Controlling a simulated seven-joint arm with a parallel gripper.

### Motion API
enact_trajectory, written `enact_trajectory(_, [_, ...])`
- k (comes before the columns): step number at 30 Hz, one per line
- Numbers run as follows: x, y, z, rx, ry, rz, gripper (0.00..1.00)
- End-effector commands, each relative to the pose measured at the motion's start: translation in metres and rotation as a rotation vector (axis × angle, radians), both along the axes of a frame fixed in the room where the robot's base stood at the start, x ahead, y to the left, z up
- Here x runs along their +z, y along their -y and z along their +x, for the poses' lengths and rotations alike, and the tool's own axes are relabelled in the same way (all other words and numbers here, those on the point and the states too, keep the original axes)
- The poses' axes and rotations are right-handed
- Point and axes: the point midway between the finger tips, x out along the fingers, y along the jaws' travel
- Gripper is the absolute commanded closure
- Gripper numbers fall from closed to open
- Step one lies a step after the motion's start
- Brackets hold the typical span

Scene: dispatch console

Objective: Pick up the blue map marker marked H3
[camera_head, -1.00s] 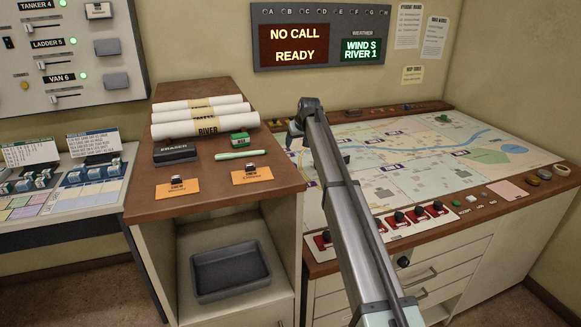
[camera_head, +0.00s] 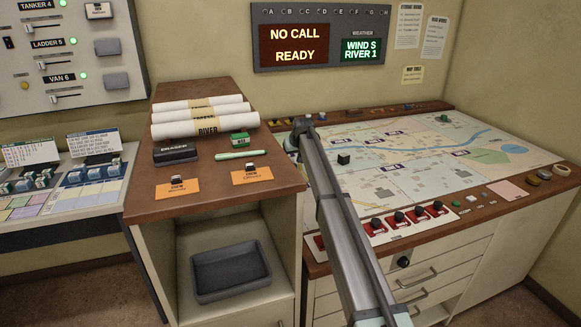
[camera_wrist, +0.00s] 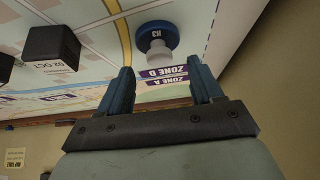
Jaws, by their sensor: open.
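The blue map marker marked H3 (camera_wrist: 156,36) shows at the upper middle of the wrist view, a round dark blue piece with a pale label on the map. My gripper (camera_wrist: 162,78) is open and empty, its two blue fingers apart below the marker in the picture; the marker lies beyond the tips, roughly in line with the gap. In the head view my gripper (camera_head: 297,134) is over the left edge of the map table (camera_head: 450,190), mostly hidden by my arm. I cannot pick out the H3 marker in the head view.
A wooden cabinet (camera_head: 225,197) stands left of the table. Small pieces line the table's back ledge (camera_head: 407,106).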

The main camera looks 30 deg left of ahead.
Motion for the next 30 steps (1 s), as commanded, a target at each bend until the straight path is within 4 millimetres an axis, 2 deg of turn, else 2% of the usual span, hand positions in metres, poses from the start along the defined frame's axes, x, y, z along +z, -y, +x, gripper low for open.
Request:
enact_trajectory(6, [-0.025, -0.011, 0.011, 0.000, 0.000, 0.000, 0.35])
enact_trajectory(15, [-0.028, -0.012, 0.012, 0.000, 0.000, 0.000, 0.36])
enact_trajectory(30, [-0.028, -0.012, 0.012, 0.000, 0.000, 0.000, 0.83])
